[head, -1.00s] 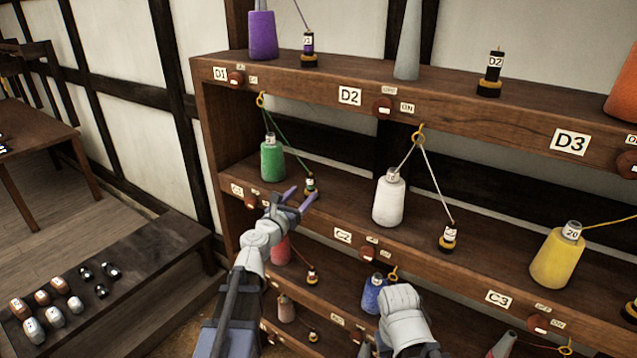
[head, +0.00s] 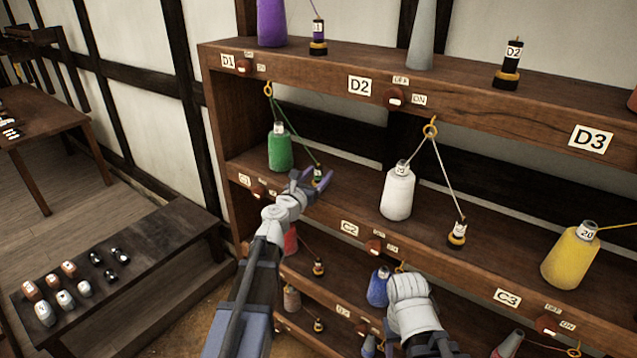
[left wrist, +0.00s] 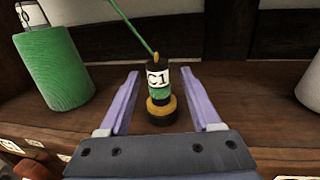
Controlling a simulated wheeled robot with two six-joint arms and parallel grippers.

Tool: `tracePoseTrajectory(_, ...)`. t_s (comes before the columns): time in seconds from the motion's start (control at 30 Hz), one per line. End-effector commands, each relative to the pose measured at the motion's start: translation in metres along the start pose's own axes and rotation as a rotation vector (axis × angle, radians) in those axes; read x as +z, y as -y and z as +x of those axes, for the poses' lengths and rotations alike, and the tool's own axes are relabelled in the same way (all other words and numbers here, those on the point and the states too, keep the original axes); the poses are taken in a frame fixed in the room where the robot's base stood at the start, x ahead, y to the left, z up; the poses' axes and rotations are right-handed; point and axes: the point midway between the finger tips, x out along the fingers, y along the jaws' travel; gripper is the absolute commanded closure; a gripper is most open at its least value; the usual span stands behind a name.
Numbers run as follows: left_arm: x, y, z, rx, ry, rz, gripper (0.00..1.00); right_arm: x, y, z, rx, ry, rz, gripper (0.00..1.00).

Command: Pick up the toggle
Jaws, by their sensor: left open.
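The toggle labelled C1 (left wrist: 159,88) is a small black cylinder with a white label, a green band and a yellow base ring. It stands upright on the shelf, with a green thread rising from its top. In the head view the toggle (head: 318,173) shows partly, among my left gripper's fingers. My left gripper (head: 313,178) is open. In the left wrist view its purple fingers (left wrist: 158,100) stand apart, one on each side of the toggle, with gaps to both. My right arm shows at the bottom of the head view, but its fingers are hidden.
A green cone spool (head: 280,150) stands left of the toggle, and a white cone spool (head: 397,192) stands right of it. The shelf board above (head: 300,75) overhangs this row. A green thread runs up to a yellow ring (head: 268,89).

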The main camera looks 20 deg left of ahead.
Motion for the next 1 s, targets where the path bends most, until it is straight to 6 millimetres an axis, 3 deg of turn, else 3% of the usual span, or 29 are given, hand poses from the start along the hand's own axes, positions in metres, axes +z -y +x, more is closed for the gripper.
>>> tracePoseTrajectory(0.2, 0.001, -0.001, 0.035, -0.001, 0.000, 0.000, 0.35, 0.000, 0.000, -0.001, 0.000, 0.000, 0.000, 0.50)
tracePoseTrajectory(0.47, 0.001, -0.001, 0.036, 0.000, 0.000, 0.000, 0.35, 0.000, 0.000, -0.001, 0.000, 0.000, 0.000, 0.50)
tracePoseTrajectory(1.0, 0.001, -0.001, 0.036, 0.000, 0.000, 0.000, 0.96, 0.000, 0.000, -0.001, 0.000, 0.000, 0.000, 0.50)
